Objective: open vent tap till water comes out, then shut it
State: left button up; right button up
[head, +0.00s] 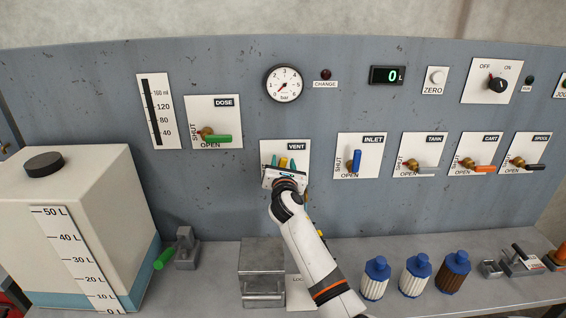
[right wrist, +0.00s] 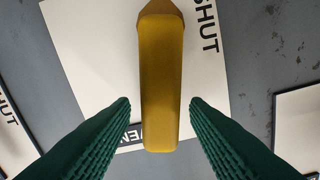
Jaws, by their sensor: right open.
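The vent tap's yellow lever (head: 283,162) is on the white VENT plate (head: 304,150) in the middle of the panel. It stands upright there. In the right wrist view the lever (right wrist: 162,85) runs roughly alongside the word SHUT. My right gripper (head: 284,161) is at the lever, open. In the right wrist view its green fingers (right wrist: 160,104) are on either side of the lever, with a gap on both sides. The gripper hides the lower part of the plate in the head view. My left gripper is out of view.
The DOSE tap (head: 222,138) and INLET tap (head: 356,160) flank the VENT plate. A gauge (head: 284,83) and a display reading 0 L (head: 387,76) are above. A white tank (head: 80,200) stands left. Several blue-capped filters (head: 416,275) stand on the bench.

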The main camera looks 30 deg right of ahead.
jog(key=shift+w+d, duration=0.15)
jog(key=shift+w, duration=0.15)
jog(key=shift+c, duration=0.3)
grip_shut()
jog(key=shift+s+d+f, duration=0.1)
jog(key=s+d+f+m+b, duration=0.1)
jog(key=f+m+b, duration=0.2)
jog(key=m, duration=0.4)
jog(key=s+d+f+m+b, duration=0.1)
jog(key=d+f+m+b, duration=0.1)
jog(key=m, duration=0.6)
jog(key=shift+d+f+b, duration=0.3)
jog(key=shift+f+b, duration=0.1)
jog(key=shift+b, duration=0.45)
jog(key=shift+s, duration=0.1)
